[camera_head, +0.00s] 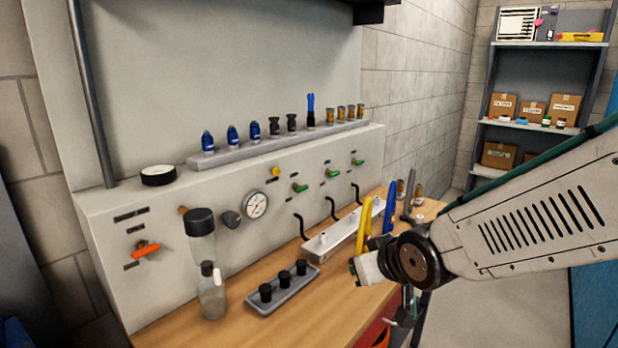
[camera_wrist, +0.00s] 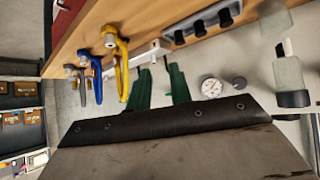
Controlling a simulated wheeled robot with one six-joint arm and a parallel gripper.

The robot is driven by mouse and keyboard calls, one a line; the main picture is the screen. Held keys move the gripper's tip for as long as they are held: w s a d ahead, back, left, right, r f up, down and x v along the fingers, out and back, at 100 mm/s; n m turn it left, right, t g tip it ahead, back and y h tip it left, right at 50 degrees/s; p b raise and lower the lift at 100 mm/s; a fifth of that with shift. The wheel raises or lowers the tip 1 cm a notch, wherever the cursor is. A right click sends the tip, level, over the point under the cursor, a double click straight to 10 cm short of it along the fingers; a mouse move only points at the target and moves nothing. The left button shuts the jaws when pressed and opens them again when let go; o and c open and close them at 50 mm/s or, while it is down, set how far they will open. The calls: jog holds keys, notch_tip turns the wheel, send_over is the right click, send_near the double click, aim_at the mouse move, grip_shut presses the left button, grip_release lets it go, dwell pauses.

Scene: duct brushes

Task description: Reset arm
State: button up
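My gripper shows in the wrist view (camera_wrist: 161,82) as two green fingers standing apart, with nothing seen between them. In the head view my arm reaches in from the right, and its wrist is at the bench's right front; the fingers cannot be made out there. A yellow-handled tool (camera_wrist: 121,72), a blue-handled one (camera_wrist: 96,72) and a grey one (camera_wrist: 82,82) line up at the bench edge in the wrist view. In the head view, yellow handles (camera_head: 360,229) and a blue handle (camera_head: 389,212) stand just behind my wrist, partly hidden by it.
A grey tray (camera_head: 283,291) with black-capped pieces and clear bottles (camera_head: 212,298) stand on the wooden bench (camera_head: 330,294). A panel with a gauge (camera_head: 256,205) and valves rises behind. Its ledge (camera_head: 270,146) holds blue bottles and small jars. Shelves (camera_head: 540,126) with boxes stand at right.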

jog(key=s+d+r+m+g+h, duration=0.1)
jog(key=s+d+g, duration=0.3)
jog(key=s+d, duration=0.4)
jog(key=s+d+r+m+g+h, duration=0.2)
jog(key=s+d, duration=0.6)
jog(key=s, duration=0.8)
notch_tip(320, 180, up, 3)
jog(key=shift+f+m+g, duration=0.2)
jog(key=shift+m+g, duration=0.6)
jog(key=shift+g, duration=0.1)
